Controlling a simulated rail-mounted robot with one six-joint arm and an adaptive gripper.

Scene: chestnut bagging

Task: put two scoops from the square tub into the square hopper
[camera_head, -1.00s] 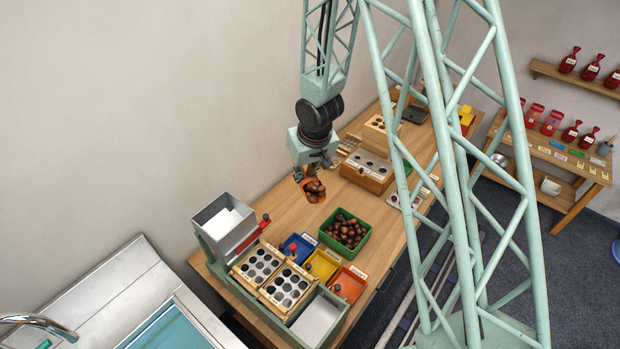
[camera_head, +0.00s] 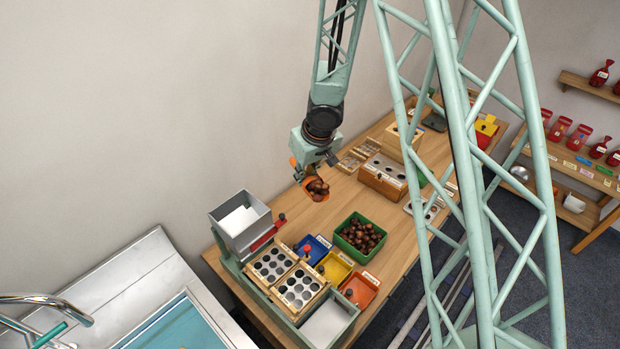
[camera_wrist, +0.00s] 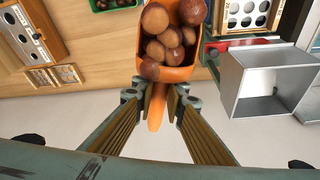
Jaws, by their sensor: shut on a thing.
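My gripper (camera_wrist: 160,105) is shut on the handle of an orange scoop (camera_wrist: 155,112). The scoop is heaped with brown chestnuts (camera_wrist: 165,35) and held above the table; in the head view it shows behind the green tub (camera_head: 340,236). The green square tub holds many chestnuts. The grey square hopper (camera_head: 240,222) stands at the left end of the table, left of and nearer than the scoop. In the wrist view the open-topped hopper (camera_wrist: 262,85) is to the right of the scoop, apart from it.
Blue (camera_head: 312,248), yellow (camera_head: 335,268) and orange (camera_head: 360,289) bins stand in front of the green tub. Trays with round holes (camera_head: 298,288) lie beside the hopper. A wooden box with holes (camera_head: 384,178) stands farther back. A sink (camera_head: 170,325) is at the lower left.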

